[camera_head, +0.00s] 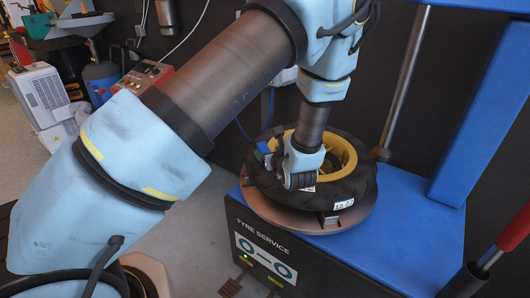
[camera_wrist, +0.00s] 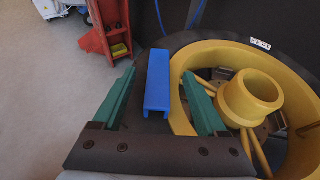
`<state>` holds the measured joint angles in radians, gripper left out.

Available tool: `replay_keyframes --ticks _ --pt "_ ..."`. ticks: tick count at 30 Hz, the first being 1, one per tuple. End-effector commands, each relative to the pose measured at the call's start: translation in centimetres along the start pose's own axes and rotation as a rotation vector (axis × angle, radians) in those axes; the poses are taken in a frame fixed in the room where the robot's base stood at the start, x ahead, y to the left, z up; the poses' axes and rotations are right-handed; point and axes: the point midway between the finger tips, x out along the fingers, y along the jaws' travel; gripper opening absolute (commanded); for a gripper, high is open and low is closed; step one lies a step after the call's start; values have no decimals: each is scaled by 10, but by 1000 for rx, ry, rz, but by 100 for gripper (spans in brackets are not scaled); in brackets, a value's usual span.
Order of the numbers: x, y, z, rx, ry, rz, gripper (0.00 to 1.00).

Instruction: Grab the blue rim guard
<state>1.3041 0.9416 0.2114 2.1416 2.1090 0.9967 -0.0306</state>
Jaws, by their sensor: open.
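The blue rim guard (camera_wrist: 157,82) is a small channel-shaped piece on the tyre beside the yellow rim in the wrist view. In the head view a bit of the blue rim guard (camera_head: 264,148) shows at the left of the yellow rim, partly hidden by my arm. My gripper (camera_wrist: 162,98) is open, with a green finger on each side of the guard in the picture. The guard lies between the fingers, and I see no contact. The right finger overlaps the yellow rim in the wrist view. In the head view my gripper (camera_head: 292,178) is over the tyre's near left side.
The tyre (camera_head: 345,193) with its yellow wheel (camera_head: 340,152) lies flat on a turntable on the blue tyre service machine (camera_head: 420,225). A metal post and a blue column stand at the right. A red stand (camera_wrist: 107,30) and grey floor are at the left.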

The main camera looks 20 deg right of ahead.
Motion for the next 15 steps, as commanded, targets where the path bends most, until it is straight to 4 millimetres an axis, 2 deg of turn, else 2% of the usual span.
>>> replay_keyframes --ticks 9,15 --pt "41 2 0 0 0 3 75" --pt "50 1 -2 0 1 0 75"
